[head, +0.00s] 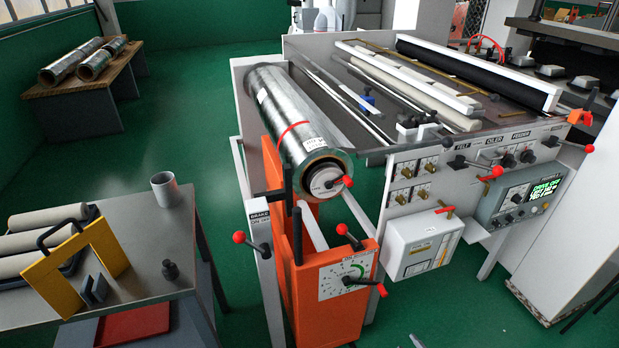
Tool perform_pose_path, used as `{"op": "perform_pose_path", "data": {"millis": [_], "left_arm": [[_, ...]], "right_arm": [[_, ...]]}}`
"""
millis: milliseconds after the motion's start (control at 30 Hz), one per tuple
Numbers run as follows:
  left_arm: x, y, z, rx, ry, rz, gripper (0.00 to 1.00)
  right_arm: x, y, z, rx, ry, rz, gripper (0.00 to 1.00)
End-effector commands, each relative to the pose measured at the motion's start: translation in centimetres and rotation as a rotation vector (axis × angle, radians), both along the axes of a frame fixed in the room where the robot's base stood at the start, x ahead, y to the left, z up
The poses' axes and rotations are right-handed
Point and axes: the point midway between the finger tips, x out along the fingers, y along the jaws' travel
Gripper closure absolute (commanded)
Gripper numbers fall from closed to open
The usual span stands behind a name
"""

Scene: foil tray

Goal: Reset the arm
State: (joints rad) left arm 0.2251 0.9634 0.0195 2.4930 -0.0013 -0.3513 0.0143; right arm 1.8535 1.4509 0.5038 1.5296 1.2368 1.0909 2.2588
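Neither of my grippers nor my arms shows in the head view. A large foil roll (292,115) with a red band lies in the machine (420,165), its near end facing me.
A grey table (140,255) at the left holds a grey cup (165,188), a yellow frame (65,275), pale rollers (40,218) and small dark parts. A wooden-topped table (85,75) with foil rolls stands behind. Green floor (185,110) lies open between the tables and the machine.

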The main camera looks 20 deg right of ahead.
Motion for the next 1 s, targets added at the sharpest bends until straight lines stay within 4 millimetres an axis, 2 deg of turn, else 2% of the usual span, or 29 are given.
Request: {"op": "perform_pose_path", "data": {"millis": [33,167,333,467,500,567,600,700,800,867,967,1000], "left_arm": [[0.1,0.0,0.1,0.001,-0.003,0.001,0.38],[0.1,0.0,0.3,0.001,-0.003,0.000,0.38],[0.1,0.0,0.7,0.000,-0.002,0.000,0.38],[0.1,0.0,1.1,0.000,-0.002,0.000,0.38],[0.1,0.0,1.3,0.000,-0.002,0.000,0.38],[0.1,0.0,1.6,0.000,-0.002,0.000,0.38],[0.1,0.0,1.7,0.000,-0.002,0.001,0.38],[0.1,0.0,2.1,0.000,-0.002,0.001,0.38],[0.1,0.0,2.5,0.000,-0.002,0.000,0.38],[0.1,0.0,2.8,0.000,-0.002,0.000,0.38],[0.1,0.0,3.2,0.000,-0.002,0.000,0.38],[0.1,0.0,3.4,0.000,-0.002,0.001,0.38]], "right_arm": [[1.0,1.3,0.1,-0.029,0.010,0.050,0.47],[3.0,4.8,0.0,-0.128,0.043,0.183,0.47],[5.4,11.1,0.0,-0.314,0.068,0.421,0.47],[6.6,18.3,0.3,-0.560,0.043,0.715,0.47],[6.5,20.8,0.4,-0.662,0.016,0.827,0.47],[6.0,24.4,0.6,-0.828,-0.043,0.999,0.47],[5.4,26.5,0.7,-0.943,-0.097,1.111,0.47],[3.6,30.7,1.0,-1.226,-0.279,1.372,0.47],[1.5,33.6,1.5,-1.508,-0.529,1.600,0.47],[0.4,34.7,1.9,-1.674,-0.713,1.716,0.47],[-1.0,36.0,2.7,-1.931,-1.080,1.864,0.47],[-1.5,36.3,3.1,-2.026,-1.251,1.901,0.47]]}}
